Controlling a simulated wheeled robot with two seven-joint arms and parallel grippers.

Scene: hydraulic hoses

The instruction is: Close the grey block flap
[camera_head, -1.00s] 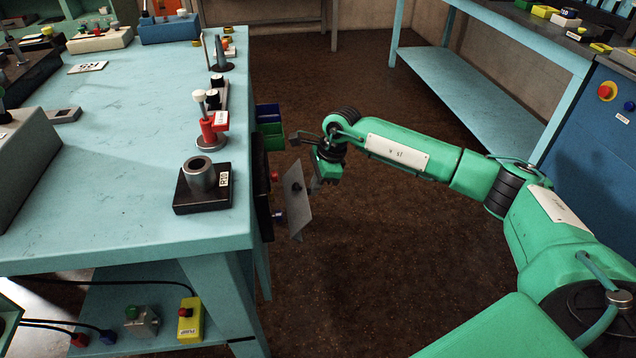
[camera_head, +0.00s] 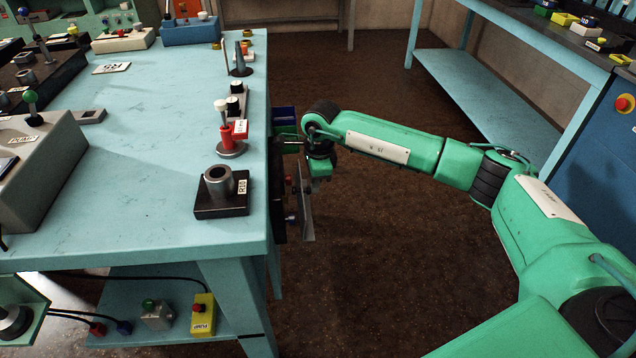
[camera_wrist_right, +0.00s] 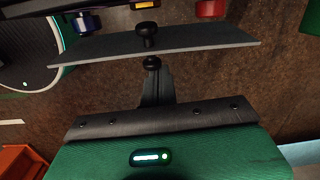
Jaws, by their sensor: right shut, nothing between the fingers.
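The grey flap (camera_head: 306,208) is a thin plate beside the right side of the table, seen almost edge-on in the head view. In the wrist view the flap (camera_wrist_right: 200,39) crosses the top as a wide grey strip, with a black knob (camera_wrist_right: 147,29) on it. My right gripper (camera_wrist_right: 152,72) is shut and empty, its tip at or very near a second small black knob below the flap's lower edge; contact cannot be told. In the head view my arm partly hides the area around the right gripper.
A blue coupling (camera_wrist_right: 88,22) and a red one (camera_wrist_right: 210,8) lie beyond the flap in the wrist view. The table (camera_head: 150,220) stands close on the left, holding a black block with a grey ring (camera_head: 220,185). Brown floor (camera_head: 390,260) is open to the right.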

